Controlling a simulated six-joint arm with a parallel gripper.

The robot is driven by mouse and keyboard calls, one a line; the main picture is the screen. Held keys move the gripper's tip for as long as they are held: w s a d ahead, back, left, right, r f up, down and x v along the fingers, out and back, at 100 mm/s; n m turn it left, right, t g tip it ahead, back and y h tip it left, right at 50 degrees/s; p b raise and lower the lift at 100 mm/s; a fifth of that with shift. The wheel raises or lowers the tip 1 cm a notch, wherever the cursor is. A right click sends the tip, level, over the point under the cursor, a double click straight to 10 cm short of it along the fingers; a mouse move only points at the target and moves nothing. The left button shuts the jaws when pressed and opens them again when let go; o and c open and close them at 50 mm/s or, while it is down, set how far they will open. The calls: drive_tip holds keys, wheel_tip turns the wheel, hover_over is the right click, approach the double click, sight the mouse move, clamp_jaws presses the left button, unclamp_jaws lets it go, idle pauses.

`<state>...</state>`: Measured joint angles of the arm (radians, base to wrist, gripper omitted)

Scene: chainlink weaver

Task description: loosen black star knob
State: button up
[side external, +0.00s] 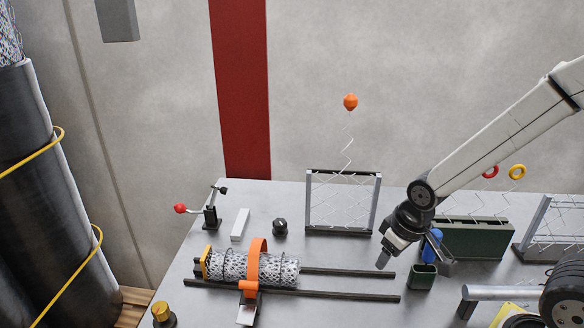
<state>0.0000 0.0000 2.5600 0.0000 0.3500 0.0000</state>
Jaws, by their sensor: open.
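A small black knob (280,227) stands on the grey workbench, left of the upright mesh frame and behind the orange clamp. It looks like the star knob, but its lobes are too small to make out. My gripper (414,266) is open, pointing down at the right of the bench, well to the right of the knob and apart from it. Its two fingers are spread, and nothing shows held between them.
A red-knobbed crank (210,216) and white block (240,224) stand left of the knob. A mesh frame (342,202) stands between knob and gripper. A green box (475,238) sits right.

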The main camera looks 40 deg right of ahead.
drive_tip(key=shift+o, duration=0.2)
drive_tip(key=o, duration=0.3)
drive_tip(key=shift+o, duration=0.6)
drive_tip(key=shift+w, duration=0.2)
drive_tip(key=m+h, duration=0.3)
drive_tip(key=m, duration=0.4)
approach(280, 220)
drive_tip(key=f, duration=0.2)
drive_tip(key=shift+s+d+r+m+t, duration=0.2)
drive_tip(key=shift+s+d+m+t, duration=0.1)
drive_tip(key=shift+t, duration=0.1)
drive_tip(key=shift+x, duration=3.9)
drive_tip(key=shift+w+a, duration=0.15)
